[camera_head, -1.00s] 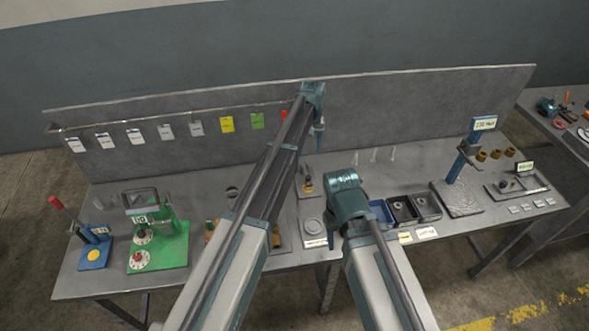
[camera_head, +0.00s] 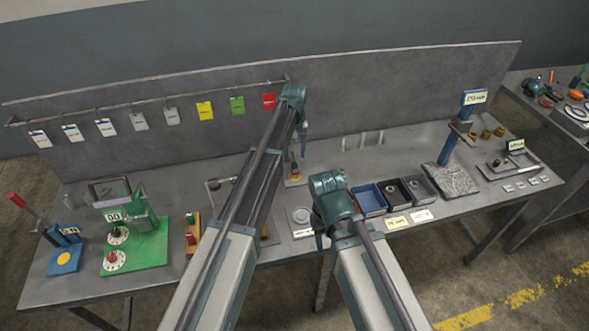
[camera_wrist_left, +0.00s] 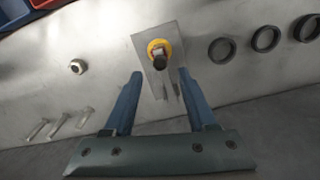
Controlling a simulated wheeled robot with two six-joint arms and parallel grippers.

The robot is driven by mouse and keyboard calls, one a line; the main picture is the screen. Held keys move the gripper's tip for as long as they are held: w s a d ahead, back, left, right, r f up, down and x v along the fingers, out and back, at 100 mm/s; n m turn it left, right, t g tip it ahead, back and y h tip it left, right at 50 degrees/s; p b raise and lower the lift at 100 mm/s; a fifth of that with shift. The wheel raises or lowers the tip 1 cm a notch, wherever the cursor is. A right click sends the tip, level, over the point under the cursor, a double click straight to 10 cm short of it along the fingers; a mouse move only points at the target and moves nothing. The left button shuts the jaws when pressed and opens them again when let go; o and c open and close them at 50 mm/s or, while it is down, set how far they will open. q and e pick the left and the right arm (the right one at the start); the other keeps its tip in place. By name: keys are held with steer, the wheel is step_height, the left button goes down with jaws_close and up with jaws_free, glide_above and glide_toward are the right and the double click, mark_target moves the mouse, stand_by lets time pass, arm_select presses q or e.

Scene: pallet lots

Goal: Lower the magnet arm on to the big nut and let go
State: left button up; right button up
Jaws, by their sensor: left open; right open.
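My left gripper (camera_head: 304,155) is open and empty over the back of the bench, close to a small grey plate (camera_head: 293,181). On the plate stands a small upright piece (camera_head: 294,169) with yellow and red parts. In the left wrist view, this piece shows as a yellow ring with a dark knob (camera_wrist_left: 159,57), ahead of the open fingers (camera_wrist_left: 160,88) and apart from them. A silver nut-like ring (camera_wrist_left: 77,66) lies left of the plate there. I cannot tell for sure which parts are the magnet arm and the big nut. My right gripper (camera_head: 319,240) is open, low at the bench front.
Blue (camera_head: 369,199) and black (camera_head: 393,192) trays stand right of my right gripper. A backboard (camera_head: 380,90) rises behind; a blue post stand (camera_head: 447,150) is at right.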

mark_target(294, 163)
arm_select(q)
step_height(294, 163, down, 5)
steer(key=b, duration=0.3)
steer(key=shift+b, duration=0.4)
steer(key=shift+r, duration=0.1)
jaws_close()
stand_by(0.9)
